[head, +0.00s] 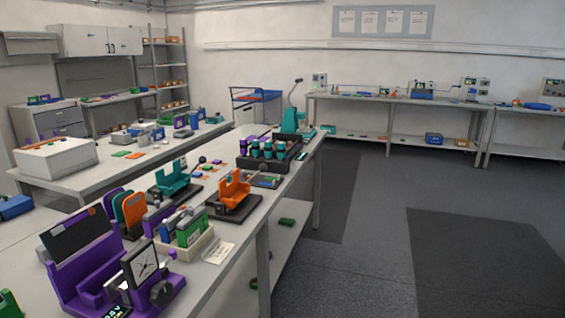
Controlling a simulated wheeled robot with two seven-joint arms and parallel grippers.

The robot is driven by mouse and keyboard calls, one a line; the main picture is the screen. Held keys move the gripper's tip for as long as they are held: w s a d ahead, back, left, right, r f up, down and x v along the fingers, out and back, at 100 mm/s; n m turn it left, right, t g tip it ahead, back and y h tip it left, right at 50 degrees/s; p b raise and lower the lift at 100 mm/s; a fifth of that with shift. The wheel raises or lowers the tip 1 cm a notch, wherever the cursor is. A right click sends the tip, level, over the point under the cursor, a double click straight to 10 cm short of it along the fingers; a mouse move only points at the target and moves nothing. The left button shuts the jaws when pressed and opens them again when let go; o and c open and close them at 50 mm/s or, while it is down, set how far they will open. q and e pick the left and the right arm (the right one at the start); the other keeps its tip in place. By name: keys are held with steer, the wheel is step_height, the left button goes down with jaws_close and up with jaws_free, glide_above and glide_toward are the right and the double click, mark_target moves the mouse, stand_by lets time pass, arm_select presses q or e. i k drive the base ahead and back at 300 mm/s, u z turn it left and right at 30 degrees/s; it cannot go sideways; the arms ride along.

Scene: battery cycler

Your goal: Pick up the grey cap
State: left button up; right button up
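I cannot pick out the grey cap with certainty in the head view. A small dark grey rounded piece (202,159) shows behind the orange fixture, but it is too small to tell what it is. The orange fixture (234,188) stands on a dark base on the long workbench (222,240). A teal fixture (173,178) stands to its left. Neither my left nor my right gripper is in view.
A purple stand with a dark panel (75,240) and a dial gauge (145,262) fill the near bench end. A cream tray (190,250) holds green and grey blocks. A black rack (270,160) stands farther back. The floor right of the bench (370,230) is clear.

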mark_target(183, 217)
steer(key=z, duration=0.4)
steer(key=k, duration=1)
steer(key=z, duration=1)
steer(key=i, duration=0.75)
steer(key=u, duration=0.5)
steer(key=i, duration=1.85)
steer(key=u, duration=1.3)
